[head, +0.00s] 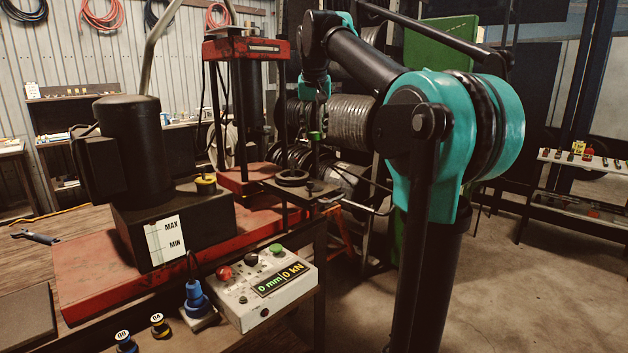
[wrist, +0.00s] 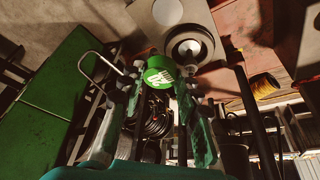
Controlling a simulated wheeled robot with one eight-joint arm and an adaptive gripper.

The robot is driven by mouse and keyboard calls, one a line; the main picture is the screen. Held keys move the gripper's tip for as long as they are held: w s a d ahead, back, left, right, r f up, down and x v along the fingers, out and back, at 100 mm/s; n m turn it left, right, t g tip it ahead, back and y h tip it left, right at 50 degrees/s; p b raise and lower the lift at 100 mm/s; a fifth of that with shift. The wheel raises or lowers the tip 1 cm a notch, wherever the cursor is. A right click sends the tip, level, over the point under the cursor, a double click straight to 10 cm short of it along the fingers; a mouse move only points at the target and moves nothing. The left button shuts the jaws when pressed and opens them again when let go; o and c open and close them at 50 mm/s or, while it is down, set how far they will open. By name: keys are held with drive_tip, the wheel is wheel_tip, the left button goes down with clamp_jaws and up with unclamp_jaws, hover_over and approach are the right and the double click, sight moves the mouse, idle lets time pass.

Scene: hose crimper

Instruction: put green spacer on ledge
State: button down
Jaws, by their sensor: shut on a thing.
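The green spacer (wrist: 160,72), a short cylinder with a white marking on its end, is between the fingers of my gripper (wrist: 160,88) in the wrist view. In the head view the green spacer (head: 316,135) is a small green spot at my gripper's tip (head: 317,128), above the ledge. The ledge (head: 322,191) is a small dark plate beside the red press, with a black ring (head: 291,177) on it. In the wrist view the ledge (wrist: 143,14) and the ring (wrist: 190,45) lie beyond the spacer, which appears apart from them.
A red press frame (head: 247,110) stands beside the ledge. A control box (head: 262,289) and two small spools, marked 00 (head: 125,342) and 04 (head: 159,325), are in front. A bent metal rod (wrist: 98,66) shows beside the gripper in the wrist view.

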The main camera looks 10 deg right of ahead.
sight(314, 189)
wheel_tip(314, 189, down, 15)
drive_tip(key=shift+r, duration=0.1)
idle(0.4)
drive_tip(key=c, duration=1.1)
unclamp_jaws()
drive_tip(key=shift+f, duration=0.2)
drive_tip(key=v, duration=1.2)
drive_tip(key=shift+a+r, duration=0.1)
drive_tip(key=shift+r, duration=0.05)
